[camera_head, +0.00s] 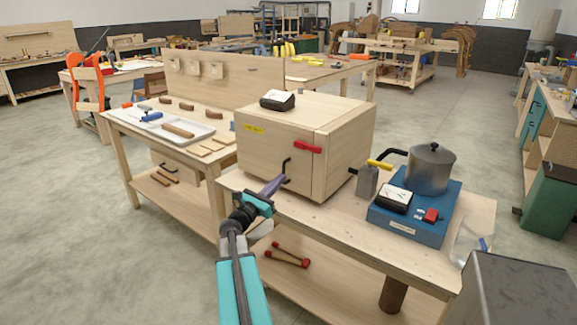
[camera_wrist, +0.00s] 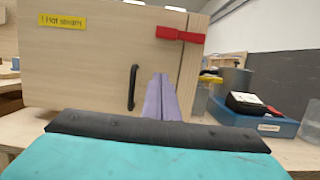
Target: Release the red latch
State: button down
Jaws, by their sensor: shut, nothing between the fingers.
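The red latch (camera_head: 307,147) sits on the front of a wooden box (camera_head: 268,167), near the door's right edge. In the wrist view the latch (camera_wrist: 181,34) lies horizontally across the seam between door and side frame, at upper right. A black door handle (camera_head: 287,168) is below and left of the latch. My gripper (camera_head: 282,180), with purple fingers, is shut and empty. Its tips are in front of the door, below the latch, and look close to the handle. In the wrist view the fingers (camera_wrist: 161,98) point at the door, just right of the handle (camera_wrist: 132,87).
A yellow label (camera_wrist: 62,22) reads "! Hot steam". A black-and-white gauge (camera_head: 277,99) sits on the box. Right of the box are a grey canister (camera_head: 367,182), a yellow-handled lever (camera_head: 379,164) and a metal pot (camera_head: 430,168) on a blue base (camera_head: 412,220). The tabletop before the box is mostly clear.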

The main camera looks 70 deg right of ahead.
aim_at(307, 147)
jog(key=p+x, duration=0.3)
jog(key=x, duration=0.7)
jog(key=shift+r, duration=0.15)
notch_tip(307, 147, up, 2)
jog(key=shift+a+r+p, duration=0.1)
jog(key=shift+p, duration=0.7)
jog(key=shift+r+p, duration=0.4)
jog(key=shift+r, duration=0.45)
jog(key=shift+s+b, duration=0.15)
jog(key=shift+b, duration=0.3)
